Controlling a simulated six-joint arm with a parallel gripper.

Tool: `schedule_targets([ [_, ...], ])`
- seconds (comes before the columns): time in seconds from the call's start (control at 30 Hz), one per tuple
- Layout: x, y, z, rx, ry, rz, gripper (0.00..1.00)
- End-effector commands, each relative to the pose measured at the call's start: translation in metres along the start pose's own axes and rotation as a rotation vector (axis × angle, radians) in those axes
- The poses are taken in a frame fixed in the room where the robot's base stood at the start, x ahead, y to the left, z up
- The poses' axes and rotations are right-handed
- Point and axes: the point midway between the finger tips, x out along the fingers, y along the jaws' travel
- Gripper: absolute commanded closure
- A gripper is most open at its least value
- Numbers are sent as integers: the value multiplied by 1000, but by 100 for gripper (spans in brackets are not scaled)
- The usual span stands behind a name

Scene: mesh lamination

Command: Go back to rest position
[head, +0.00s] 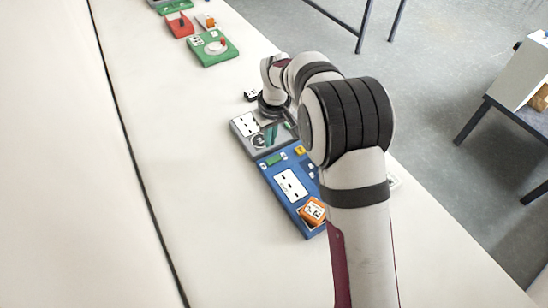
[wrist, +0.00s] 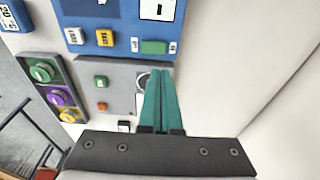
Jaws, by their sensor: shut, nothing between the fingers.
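My gripper shows in the wrist view as two teal fingers (wrist: 160,72) pressed together, with nothing between them. They are over the grey panel (wrist: 85,72), beside a round dial that they partly hide. In the head view my gripper (head: 271,133) is small and points down at the grey panel (head: 237,119) on the white table. My arm hides part of this area. Whether the fingertips touch the panel I cannot tell.
A blue panel (head: 270,174) adjoins the grey one, with an orange block (head: 312,210) at its near end. A panel with green, purple and yellow knobs (wrist: 60,97) lies beside the grey panel. A green panel (head: 213,57) stands farther back. The table's left part is clear.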

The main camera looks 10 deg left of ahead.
Motion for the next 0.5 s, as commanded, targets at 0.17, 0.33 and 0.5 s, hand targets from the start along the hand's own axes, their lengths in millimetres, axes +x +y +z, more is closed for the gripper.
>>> schedule_targets([
  [0.17,0,0,0,0,0,0,100],
  [0.33,-2,1,2,7,0,0,100],
  [0.5,-76,17,68,273,-19,-11,100],
])
